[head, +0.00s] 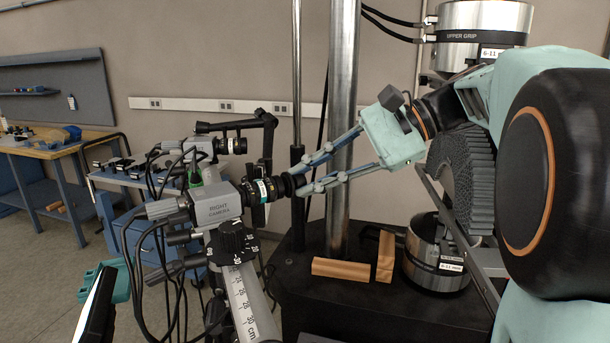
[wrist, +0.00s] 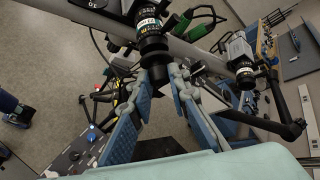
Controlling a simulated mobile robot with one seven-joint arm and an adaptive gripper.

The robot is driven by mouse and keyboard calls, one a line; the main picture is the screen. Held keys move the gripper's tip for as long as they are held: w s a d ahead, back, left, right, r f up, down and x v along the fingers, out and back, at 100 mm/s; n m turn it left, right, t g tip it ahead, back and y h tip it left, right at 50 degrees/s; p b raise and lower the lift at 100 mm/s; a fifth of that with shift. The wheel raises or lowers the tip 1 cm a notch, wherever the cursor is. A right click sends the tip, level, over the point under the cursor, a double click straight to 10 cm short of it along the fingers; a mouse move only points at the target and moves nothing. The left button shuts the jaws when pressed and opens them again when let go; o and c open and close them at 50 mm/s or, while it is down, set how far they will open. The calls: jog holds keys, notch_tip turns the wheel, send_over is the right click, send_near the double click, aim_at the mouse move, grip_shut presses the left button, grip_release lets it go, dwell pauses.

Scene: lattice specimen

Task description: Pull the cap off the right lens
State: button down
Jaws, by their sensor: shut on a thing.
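The right camera (head: 217,203), a grey box marked RIGHT CAMERA, sits on a rail on a tripod, left of centre in the head view. Its black right lens (head: 258,191) points right, toward my arm. The dark cap (head: 286,185) is at the lens's front end. My gripper (head: 301,184) reaches in from the right with its blue-padded fingers on either side of the cap, shut on it. In the wrist view the right lens (wrist: 149,24) is at top centre, with my fingers (wrist: 160,76) below it. The cap is largely hidden there, and I cannot tell whether it still touches the lens.
A second camera (head: 203,147) with its own lens stands behind, with a black bracket above. Cables hang around the tripod (head: 245,300). A steel column (head: 342,130), a grey lattice specimen (head: 463,175) and wooden blocks (head: 341,269) are to the right. A workbench (head: 60,146) stands far left.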

jog(key=shift+d, duration=0.1)
jog(key=shift+w+d+p, duration=0.5)
jog(key=shift+d+p, duration=0.15)
jog(key=shift+d, duration=0.15)
jog(key=shift+w+d+p, duration=0.45)
jog(key=shift+d+p, duration=0.2)
jog(key=shift+d, duration=0.15)
